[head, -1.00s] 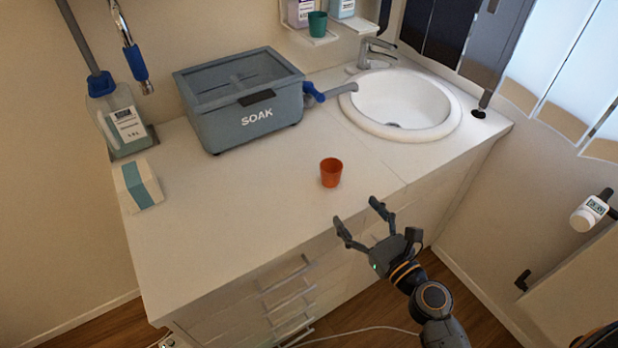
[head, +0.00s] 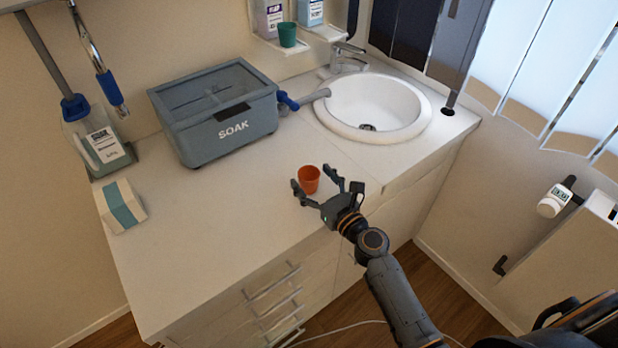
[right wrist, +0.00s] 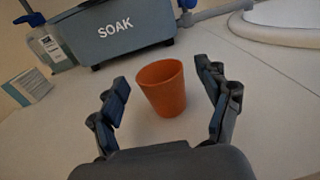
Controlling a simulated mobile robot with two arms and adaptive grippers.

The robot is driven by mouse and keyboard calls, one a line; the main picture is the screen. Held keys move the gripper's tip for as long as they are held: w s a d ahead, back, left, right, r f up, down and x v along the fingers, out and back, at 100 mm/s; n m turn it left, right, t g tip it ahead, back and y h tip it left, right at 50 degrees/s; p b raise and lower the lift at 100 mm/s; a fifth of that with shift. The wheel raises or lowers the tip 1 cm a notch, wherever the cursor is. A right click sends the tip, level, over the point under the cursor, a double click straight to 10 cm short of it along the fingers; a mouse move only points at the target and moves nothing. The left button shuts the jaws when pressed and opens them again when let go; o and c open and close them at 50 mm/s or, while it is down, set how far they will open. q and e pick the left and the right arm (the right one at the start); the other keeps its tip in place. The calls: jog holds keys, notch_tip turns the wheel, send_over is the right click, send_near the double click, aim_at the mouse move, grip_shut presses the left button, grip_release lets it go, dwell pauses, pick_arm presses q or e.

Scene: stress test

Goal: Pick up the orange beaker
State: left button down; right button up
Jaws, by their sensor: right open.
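The orange beaker (head: 309,179) stands upright on the white counter near its front edge. My right gripper (head: 315,178) is open, with one finger on each side of the beaker. In the right wrist view the beaker (right wrist: 163,88) sits between the two spread fingers of the gripper (right wrist: 168,95), with a visible gap on both sides. The beaker looks empty inside. My left gripper is not in view.
A grey SOAK tub (head: 215,112) stands behind the beaker, with a round sink (head: 375,100) at the right. A white and teal box (head: 120,206) lies at the left. A green cup (head: 287,35) stands on the shelf. The counter around the beaker is clear.

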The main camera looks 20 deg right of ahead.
jog(key=shift+x, duration=1.05)
jog(key=shift+f, duration=0.1)
jog(key=shift+c, duration=0.2)
jog(key=c, duration=1.2)
